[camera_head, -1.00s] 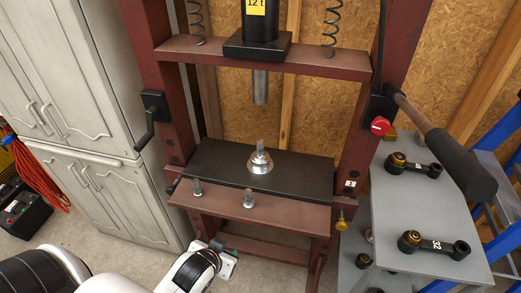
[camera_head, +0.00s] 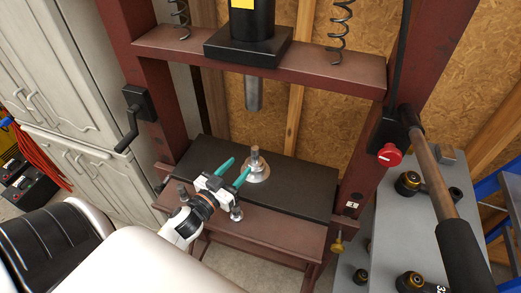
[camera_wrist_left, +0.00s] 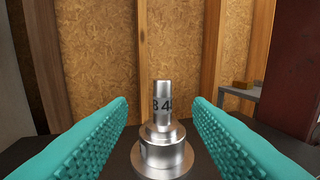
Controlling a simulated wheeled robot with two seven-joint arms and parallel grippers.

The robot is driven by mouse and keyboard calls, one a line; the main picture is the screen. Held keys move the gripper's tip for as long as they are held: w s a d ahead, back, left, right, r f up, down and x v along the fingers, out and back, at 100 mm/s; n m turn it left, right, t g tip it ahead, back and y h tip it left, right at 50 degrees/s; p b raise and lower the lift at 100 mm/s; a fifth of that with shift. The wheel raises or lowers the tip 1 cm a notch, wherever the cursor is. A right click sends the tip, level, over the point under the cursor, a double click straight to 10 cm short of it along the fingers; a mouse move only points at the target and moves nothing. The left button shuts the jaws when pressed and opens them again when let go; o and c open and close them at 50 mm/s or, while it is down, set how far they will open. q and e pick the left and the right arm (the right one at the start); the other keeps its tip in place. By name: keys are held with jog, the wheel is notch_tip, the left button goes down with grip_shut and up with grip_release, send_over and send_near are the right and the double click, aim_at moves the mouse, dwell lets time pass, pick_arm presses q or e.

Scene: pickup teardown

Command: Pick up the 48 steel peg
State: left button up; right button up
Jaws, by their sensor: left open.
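The steel peg marked 48 (camera_wrist_left: 162,100) stands upright in a stepped round metal holder (camera_wrist_left: 162,152) in the left wrist view, centred between my fingers. In the head view this peg (camera_head: 255,155) and its holder (camera_head: 259,175) stand on the black press plate (camera_head: 305,184). My left gripper (camera_head: 235,170) is open, its teal fingers pointing toward the peg from the near left. Both fingers show in the left wrist view, apart from the peg with nothing between them but the view of it. My right gripper is not in view.
Two smaller metal pegs stand along the press's front beam, a left one (camera_head: 183,192) and a right one (camera_head: 236,213). The press ram (camera_head: 254,93) hangs above the peg. Red press posts flank the plate. A grey bench (camera_head: 385,225) with black-armed parts is at right.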

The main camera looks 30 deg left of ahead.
aim_at(252, 153)
pick_arm(q)
jog(key=w+p, duration=0.1)
jog(key=w, duration=0.3)
jog(key=shift+w+r, duration=0.1)
jog(key=shift+w, duration=0.15)
jog(key=w, duration=0.1)
jog(key=w+p, duration=0.1)
jog(key=w, duration=0.1)
jog(key=shift+d, duration=0.2)
jog(key=shift+w+d, duration=0.1)
jog(key=shift+w, duration=1.1)
jog(key=shift+w+p, duration=0.3)
jog(key=shift+w, duration=0.1)
jog(key=shift+w+f, duration=0.15)
jog(key=shift+f, duration=0.05)
jog(key=shift+r, duration=0.1)
grip_shut()
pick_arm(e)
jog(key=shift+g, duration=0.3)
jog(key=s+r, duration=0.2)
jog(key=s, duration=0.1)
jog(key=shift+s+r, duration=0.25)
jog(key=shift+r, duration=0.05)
